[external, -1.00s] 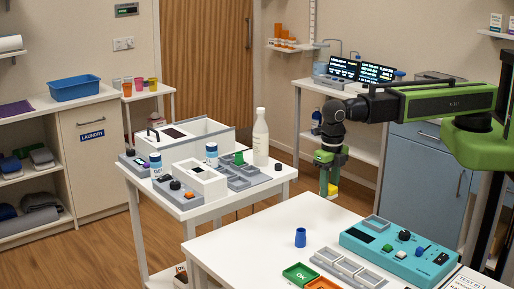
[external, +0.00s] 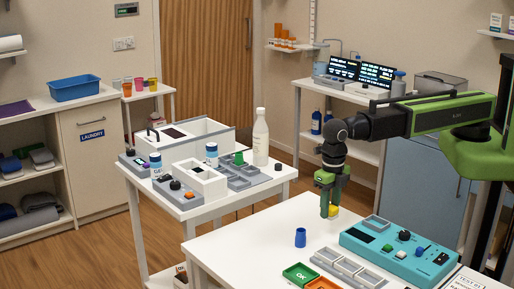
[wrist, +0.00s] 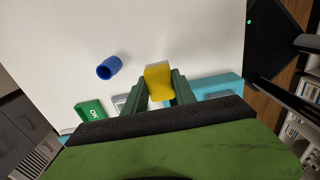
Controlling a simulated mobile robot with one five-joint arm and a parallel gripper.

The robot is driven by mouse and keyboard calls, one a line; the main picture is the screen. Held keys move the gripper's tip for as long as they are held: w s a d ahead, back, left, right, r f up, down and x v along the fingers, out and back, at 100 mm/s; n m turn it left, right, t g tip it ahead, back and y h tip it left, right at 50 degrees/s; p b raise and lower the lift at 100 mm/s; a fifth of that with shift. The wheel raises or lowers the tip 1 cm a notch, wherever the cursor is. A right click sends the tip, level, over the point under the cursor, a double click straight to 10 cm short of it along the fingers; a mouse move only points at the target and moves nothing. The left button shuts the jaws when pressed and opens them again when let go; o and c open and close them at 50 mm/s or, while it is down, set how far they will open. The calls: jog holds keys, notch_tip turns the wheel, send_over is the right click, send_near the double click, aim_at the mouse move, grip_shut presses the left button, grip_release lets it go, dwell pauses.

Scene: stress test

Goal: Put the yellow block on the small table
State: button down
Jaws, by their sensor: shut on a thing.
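My gripper (external: 329,212) is shut on the yellow block (external: 334,211) and points down at the far edge of the front white table (external: 240,240). In the external view the fingers hide most of the block. In the wrist view the yellow block (wrist: 158,80) sits between the two green fingers (wrist: 160,92), with the white tabletop (wrist: 190,35) behind it. I cannot tell whether the block touches the table. A small white table (external: 152,94) with several coloured cups stands at the back left.
On the front table are a blue cylinder (external: 300,237), a teal control box (external: 395,252), a grey tray (external: 350,266) and a green OK tile (external: 299,275). A crowded white cart (external: 205,205) with a white bottle (external: 261,138) stands to the left. Bare tabletop lies around the blue cylinder.

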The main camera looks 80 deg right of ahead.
jog(key=a+f, duration=0.1)
jog(key=a+f+b, duration=0.1)
jog(key=a, duration=0.1)
jog(key=a+f+b, duration=0.1)
jog(key=a, duration=0.1)
jog(key=shift+a+f, duration=0.1)
notch_tip(320, 180, down, 4)
jog(key=b, duration=0.4)
jog(key=shift+f, duration=0.2)
jog(key=shift+s+r, duration=0.1)
jog(key=shift+r, duration=0.2)
jog(key=shift+f, duration=0.25)
jog(key=c, duration=1)
grip_release()
jog(key=shift+r, duration=0.1)
notch_tip(320, 180, up, 12)
jog(key=p, duration=1.2)
jog(key=shift+r, duration=0.2)
